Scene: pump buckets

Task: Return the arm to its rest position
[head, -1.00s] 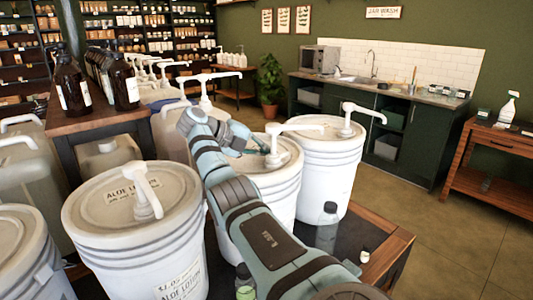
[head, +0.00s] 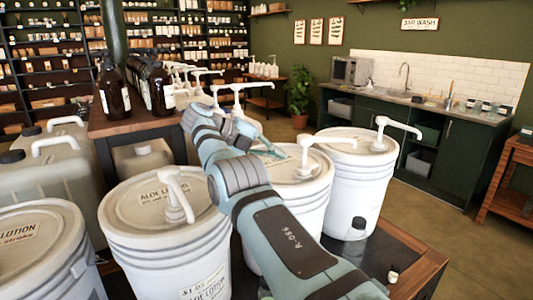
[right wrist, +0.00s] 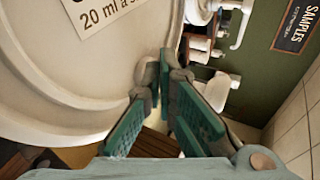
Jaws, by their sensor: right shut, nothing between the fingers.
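My right arm reaches up through the middle of the head view. Its gripper (head: 270,151) is shut and empty, at the left of the pump head (head: 312,142) of the middle white bucket (head: 305,208). I cannot tell the exact gap to the pump. In the right wrist view the gripper's green-padded fingers (right wrist: 168,75) show close together beside a white bucket lid (right wrist: 75,85) with a "20 ml" label. My left gripper is not in view.
An aloe lotion bucket (head: 165,235) stands left of my arm, and another white bucket (head: 360,185) stands to the right. A small dark-capped bottle (head: 357,226) is near the table edge. Brown bottles (head: 113,92) stand on a wooden table behind. Open floor lies at the right.

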